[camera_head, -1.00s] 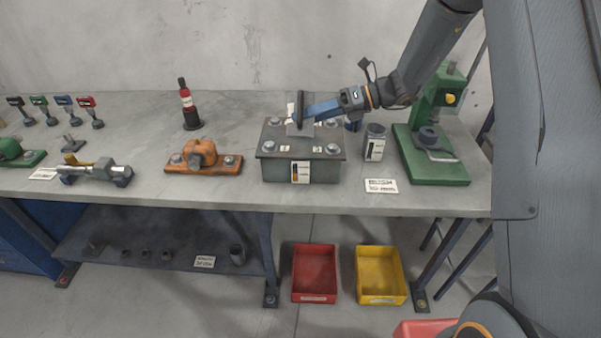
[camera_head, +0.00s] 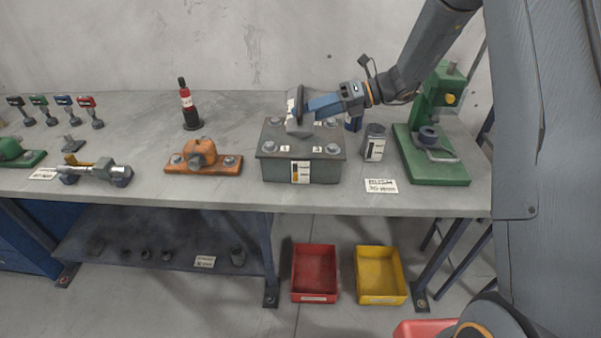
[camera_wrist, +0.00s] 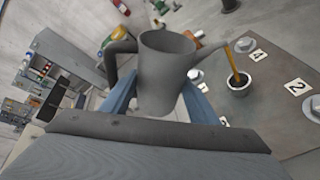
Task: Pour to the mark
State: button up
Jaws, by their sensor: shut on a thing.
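My gripper (camera_head: 322,105) is shut on a grey pouring can (camera_head: 298,112), held tilted just above the dark grey-green box (camera_head: 275,172). In the wrist view my blue fingers (camera_wrist: 157,98) hold the can (camera_wrist: 165,75) from both sides. An amber stream (camera_wrist: 231,63) runs from its spout into a small round filler cup (camera_wrist: 240,84) on the box top. A gauge plate (camera_head: 300,172) with an amber strip is on the box's front; its exact level is too small to read. The can's inside level is hidden.
Numbered tags and bolts sit on the box top. A grey canister (camera_head: 374,143) and green press (camera_head: 436,150) stand to the right. An orange fixture (camera_head: 203,160) and red bottle (camera_head: 188,105) are to the left. Red (camera_head: 314,275) and yellow (camera_head: 380,277) bins lie below.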

jog(key=shift+w+r+m, duration=0.15)
jog(key=shift+r+m, duration=0.25)
jog(key=shift+r, duration=0.2)
dwell(1.6)
jog(key=shift+f, duration=0.1)
dwell(0.4)
jog(key=shift+s+f+n+t+b, duration=0.2)
jog(key=shift+f+n+b, duration=0.15)
jog(key=shift+f+n, duration=0.25)
jog(key=shift+s+f+n+t+b, duration=0.1)
jog(key=shift+f+n+t+b, duration=0.2)
jog(key=shift+f, duration=0.35)
jog(key=shift+w, duration=0.1)
jog(key=f+n+b, duration=0.1)
jog(key=b, duration=0.1)
jog(key=w+f+n+t+b, duration=0.1)
jog(key=f+b, duration=0.1)
jog(key=shift+f+n+t, duration=0.2)
jog(key=shift+n+t, duration=0.1)
jog(key=f+n+t+b, duration=0.1)
jog(key=b, duration=0.2)
jog(key=w+f+n+b, duration=0.1)
jog(key=f+b, duration=0.1)
jog(key=shift+f+n+t+b, duration=0.1)
jog(key=shift+n+t+b, duration=0.3)
